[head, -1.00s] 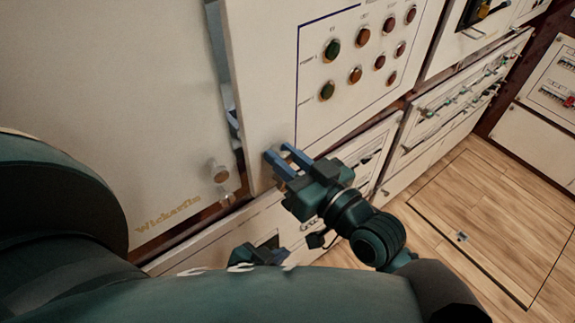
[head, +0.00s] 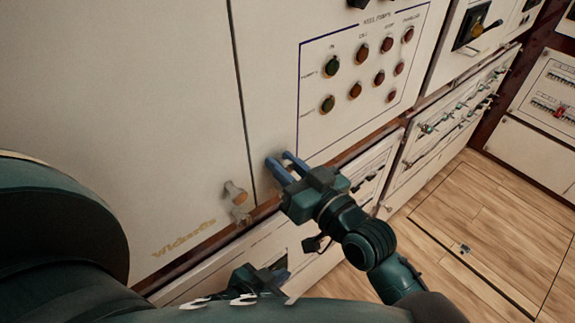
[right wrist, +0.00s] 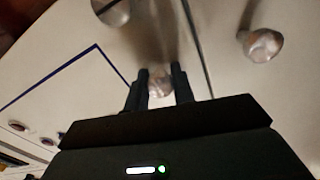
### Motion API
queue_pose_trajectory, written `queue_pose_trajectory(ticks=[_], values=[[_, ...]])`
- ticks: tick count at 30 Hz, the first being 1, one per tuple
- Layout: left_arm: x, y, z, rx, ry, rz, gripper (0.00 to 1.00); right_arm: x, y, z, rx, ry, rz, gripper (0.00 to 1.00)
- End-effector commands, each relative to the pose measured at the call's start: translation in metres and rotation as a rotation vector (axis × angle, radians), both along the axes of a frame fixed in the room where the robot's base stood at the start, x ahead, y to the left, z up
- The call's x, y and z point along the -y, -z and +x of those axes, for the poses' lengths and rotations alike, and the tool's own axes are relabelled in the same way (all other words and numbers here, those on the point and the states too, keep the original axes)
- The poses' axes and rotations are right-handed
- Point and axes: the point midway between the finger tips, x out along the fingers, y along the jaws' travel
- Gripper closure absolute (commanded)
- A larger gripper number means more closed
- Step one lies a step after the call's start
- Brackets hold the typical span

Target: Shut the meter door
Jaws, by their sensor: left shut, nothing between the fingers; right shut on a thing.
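The pale door with the framed button panel (head: 270,120) stands in the middle of the head view; I take it for the meter door, though no meter shows. Its left edge lies along a thin dark seam against the pale panel (head: 130,100) on the left and looks about flush with it. My right gripper (head: 285,163) is shut on the door's small round knob (right wrist: 160,82), low near that edge. My left gripper (head: 278,272) is shut and empty, lower down, in front of the lower drawer front.
A knob (head: 235,190) sticks out from the left panel, close to the right gripper. Lower cabinet fronts (head: 245,255) run under the door. More cabinets with switches (head: 460,110) stand to the right.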

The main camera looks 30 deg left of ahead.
Motion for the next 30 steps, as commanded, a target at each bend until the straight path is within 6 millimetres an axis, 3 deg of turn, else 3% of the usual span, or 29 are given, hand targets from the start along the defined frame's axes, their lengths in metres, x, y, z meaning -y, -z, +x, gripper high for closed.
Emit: queue_pose_trajectory(ticks=[3,4,11,25,30], values=[[0.000,0.000,0.000,0.000,0.000,0.000,1.00,-0.002,-0.005,0.000,0.007,-0.001,0.010,1.00],[0.000,0.000,0.000,0.000,0.000,0.000,1.00,-0.002,-0.005,0.000,0.007,-0.001,0.010,0.73],[0.000,0.000,0.000,0.000,0.001,-0.001,1.00,-0.003,-0.006,-0.001,0.006,-0.003,0.010,0.55],[0.001,0.000,0.000,0.000,0.001,-0.001,1.00,-0.003,-0.005,-0.004,0.002,-0.009,0.011,0.53],[0.001,0.003,0.000,0.001,0.002,-0.001,1.00,0.015,-0.002,-0.010,0.001,-0.005,0.008,0.53]])
